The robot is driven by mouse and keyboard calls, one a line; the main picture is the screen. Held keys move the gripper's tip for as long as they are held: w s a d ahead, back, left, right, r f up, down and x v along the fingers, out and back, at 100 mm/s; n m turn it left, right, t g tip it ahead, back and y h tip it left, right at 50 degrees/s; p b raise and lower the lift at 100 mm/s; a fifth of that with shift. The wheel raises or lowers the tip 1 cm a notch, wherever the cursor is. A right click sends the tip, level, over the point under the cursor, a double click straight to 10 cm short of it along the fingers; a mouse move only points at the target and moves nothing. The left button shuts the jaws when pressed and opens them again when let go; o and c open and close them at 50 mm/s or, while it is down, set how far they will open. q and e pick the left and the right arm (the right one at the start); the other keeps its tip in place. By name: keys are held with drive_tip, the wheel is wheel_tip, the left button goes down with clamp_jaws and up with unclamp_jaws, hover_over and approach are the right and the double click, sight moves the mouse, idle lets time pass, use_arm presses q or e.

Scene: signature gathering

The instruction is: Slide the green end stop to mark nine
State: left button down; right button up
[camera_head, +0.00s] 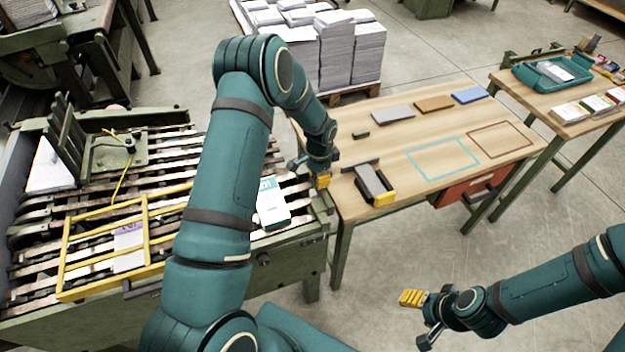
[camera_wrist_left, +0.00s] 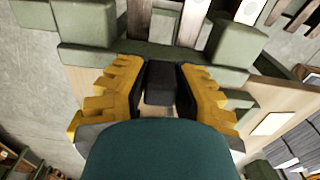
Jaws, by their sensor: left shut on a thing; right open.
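My left gripper (camera_head: 322,181) reaches down at the right end of the slatted machine (camera_head: 175,150), beside the wooden table. In the left wrist view its yellow fingers (camera_wrist_left: 160,80) are shut on a dark block (camera_wrist_left: 160,88), which seems to be the green end stop; its colour is hard to tell there. A dark green rail (camera_wrist_left: 150,54) with upright green blocks lies just beyond the fingertips. In the head view the fingers and arm hide most of the stop. I cannot read any scale or mark nine. My right gripper (camera_head: 424,317) is open and empty above the floor.
A white and teal booklet (camera_head: 271,205) lies on the slats next to my left arm. A yellow frame (camera_head: 65,255) stands further left. The wooden table (camera_head: 400,155) holds a grey and yellow tool (camera_head: 372,184) and several flat pads. Its outlined middle is clear.

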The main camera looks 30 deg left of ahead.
use_arm(q)
drive_tip(key=shift+w+d, duration=0.1)
drive_tip(key=shift+d, duration=0.05)
drive_tip(key=c, duration=0.7)
unclamp_jaws()
drive_tip(key=shift+w, duration=0.1)
drive_tip(key=shift+c, duration=0.2)
wheel_tip(320, 180, up, 12)
